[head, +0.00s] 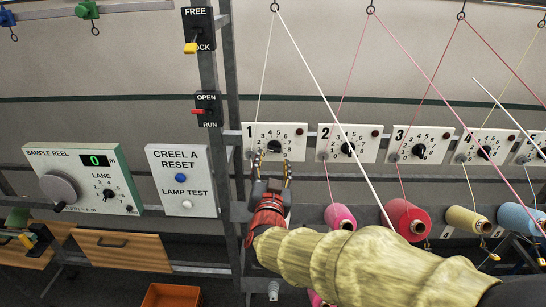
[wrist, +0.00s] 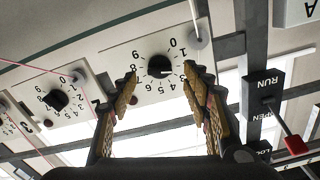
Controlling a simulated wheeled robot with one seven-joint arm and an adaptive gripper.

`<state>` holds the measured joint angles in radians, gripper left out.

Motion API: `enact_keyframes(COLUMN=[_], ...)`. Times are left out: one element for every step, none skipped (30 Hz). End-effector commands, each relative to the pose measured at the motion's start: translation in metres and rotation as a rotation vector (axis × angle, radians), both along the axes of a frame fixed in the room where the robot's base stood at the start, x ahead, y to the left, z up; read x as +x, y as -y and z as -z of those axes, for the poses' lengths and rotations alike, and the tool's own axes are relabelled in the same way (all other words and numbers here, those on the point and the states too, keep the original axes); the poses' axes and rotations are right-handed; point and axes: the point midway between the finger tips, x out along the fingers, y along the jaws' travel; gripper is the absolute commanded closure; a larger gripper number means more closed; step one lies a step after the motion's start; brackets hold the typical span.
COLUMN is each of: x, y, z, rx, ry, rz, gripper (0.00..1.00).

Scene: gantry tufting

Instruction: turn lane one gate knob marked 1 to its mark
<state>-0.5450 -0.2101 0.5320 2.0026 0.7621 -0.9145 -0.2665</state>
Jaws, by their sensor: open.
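The lane one gate knob (head: 275,146) is a black round knob on a white plate (head: 296,152) marked 1, with a numbered dial. In the wrist view the same knob (wrist: 159,66) shows upside down, numerals around it. A light line on it seems to point right, near the low numbers; which numeral is its mark I cannot tell. My gripper (head: 272,162) is open in front of the plate. In the wrist view its two yellow-padded fingers (wrist: 160,80) stand either side of the knob, with visible gaps and no clear contact.
Plates marked 2 (head: 348,148) and 3 (head: 418,149) with like knobs stand to the right. Taut threads slant down past the plates. A creel reset panel (head: 181,208) and OPEN/RUN switch (head: 207,110) are at left. Thread cones (head: 407,218) sit below.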

Motion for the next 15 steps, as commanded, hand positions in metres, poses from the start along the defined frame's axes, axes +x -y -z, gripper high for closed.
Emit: enact_keyframes(x=[-0.012, -0.019, -0.027, -0.032, -0.038, -0.044, -0.049, -0.053, -0.058, -0.061, -0.064, -0.067, -0.069, -0.07, -0.072], y=[-0.001, -0.001, -0.003, -0.002, -0.002, -0.002, -0.003, -0.003, -0.003, -0.003, -0.003, -0.003, -0.003, -0.003, -0.003], z=[-0.001, 0.0, -0.001, 0.0, -0.001, 0.0, 0.0, 0.0, 0.0, 0.0, 0.0, 0.0, 0.0, 0.0, 0.0], rx=[0.002, 0.002, 0.002, 0.002, 0.001, 0.001, 0.001, 0.002, 0.002, 0.001, 0.001, 0.001, 0.001, 0.0, 0.0], ry=[0.001, 0.001, 0.0, 0.0, 0.001, 0.0, 0.0, 0.0, 0.0, 0.0, -0.001, 0.0, 0.0, 0.0, -0.001], rz=[-0.003, -0.003, -0.004, -0.003, -0.003, -0.003, -0.003, -0.003, -0.003, -0.002, -0.001, -0.001, 0.0, 0.0, 0.0], gripper=[0.52, 0.52, 0.52, 0.52, 0.52, 0.52, 0.52, 0.52, 0.52, 0.52, 0.52, 0.52, 0.52, 0.52, 0.52])
